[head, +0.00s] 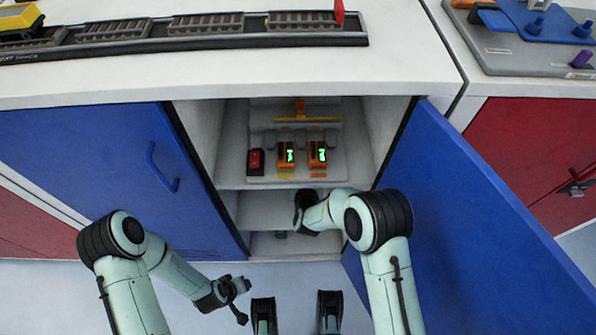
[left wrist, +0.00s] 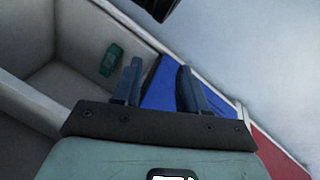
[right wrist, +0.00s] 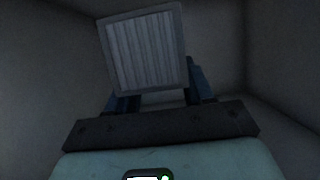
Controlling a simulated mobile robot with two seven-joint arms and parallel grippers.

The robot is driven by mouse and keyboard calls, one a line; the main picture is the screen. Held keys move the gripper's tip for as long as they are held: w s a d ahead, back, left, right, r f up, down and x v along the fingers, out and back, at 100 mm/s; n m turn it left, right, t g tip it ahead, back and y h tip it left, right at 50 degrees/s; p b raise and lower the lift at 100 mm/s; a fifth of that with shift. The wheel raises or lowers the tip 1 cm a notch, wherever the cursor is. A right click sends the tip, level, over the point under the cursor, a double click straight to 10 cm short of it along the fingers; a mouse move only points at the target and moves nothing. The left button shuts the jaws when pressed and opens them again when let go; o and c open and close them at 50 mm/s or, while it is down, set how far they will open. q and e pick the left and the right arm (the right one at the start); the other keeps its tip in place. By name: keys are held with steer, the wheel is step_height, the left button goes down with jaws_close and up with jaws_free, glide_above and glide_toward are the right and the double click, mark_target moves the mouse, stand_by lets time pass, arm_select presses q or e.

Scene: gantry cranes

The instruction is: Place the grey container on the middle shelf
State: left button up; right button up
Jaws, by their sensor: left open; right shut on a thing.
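The grey container (right wrist: 145,50), a ribbed box with a plain rim, is between the fingers of my right gripper (right wrist: 160,92) in the right wrist view. This gripper is shut on it, and the container looks slightly tilted there. In the head view my right arm reaches into the open cabinet at the middle shelf (head: 262,210); the arm hides the container and the fingers. Whether the container touches the shelf I cannot tell. My left gripper (head: 243,301) is open and empty, low in front of the cabinet; its spread fingers show in the left wrist view (left wrist: 157,84).
The upper shelf (head: 232,178) holds two orange devices (head: 302,155) and a red-black one (head: 255,161). A small green item (left wrist: 110,60) lies in the lowest compartment. The blue right door (head: 470,215) stands open beside my right arm; the blue left door (head: 100,165) is at the left.

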step_height(320, 180, down, 5)
steer(key=shift+s+f+b, duration=0.15)
steer(key=shift+f+b, duration=0.05)
steer(key=shift+b, duration=0.55)
step_height(320, 180, down, 3)
steer(key=shift+b, duration=0.55)
arm_select(q)
steer(key=s+f+g, duration=0.2)
steer(key=s+f, duration=0.3)
steer(key=s, duration=0.1)
steer(key=shift+a, duration=0.45)
arm_select(e)
steer(key=shift+f, duration=0.3)
arm_select(q)
steer(key=shift+s+f, duration=0.1)
steer(key=shift+f, duration=0.05)
arm_select(e)
steer(key=shift+f, duration=0.1)
steer(key=shift+f, duration=0.1)
steer(key=o, duration=1.1)
arm_select(q)
steer(key=shift+s, duration=0.1)
arm_select(e)
steer(key=shift+o, duration=0.2)
